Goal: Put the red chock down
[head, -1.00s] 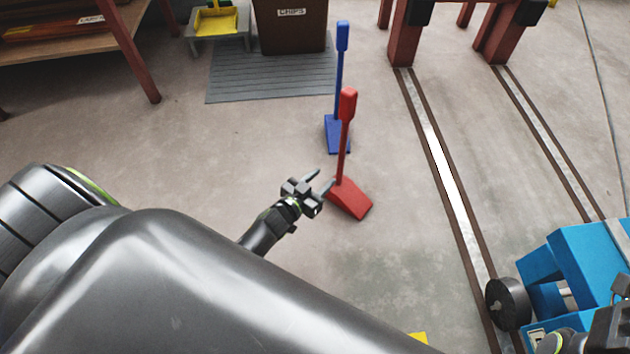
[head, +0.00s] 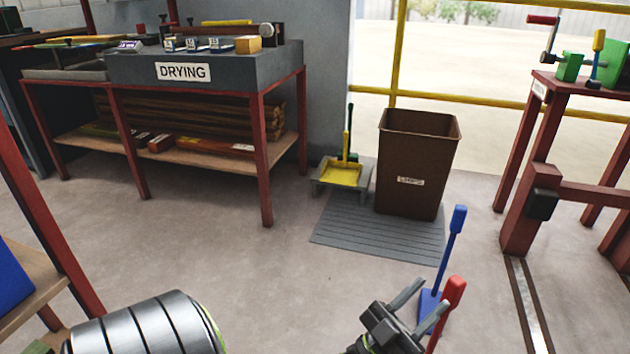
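The red chock (head: 452,298) is at the bottom right of the head view. Only its upright red handle shows; its wedge base is below the picture edge. My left gripper (head: 431,296) is just left of the handle with its two grey fingers spread apart and nothing between them. The nearer fingertip overlaps the handle in the picture; I cannot tell whether it touches. My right gripper is out of view.
A blue chock (head: 450,250) stands just behind the red one. The drying table (head: 205,75) is at back left. A rail (head: 527,300) runs at right.

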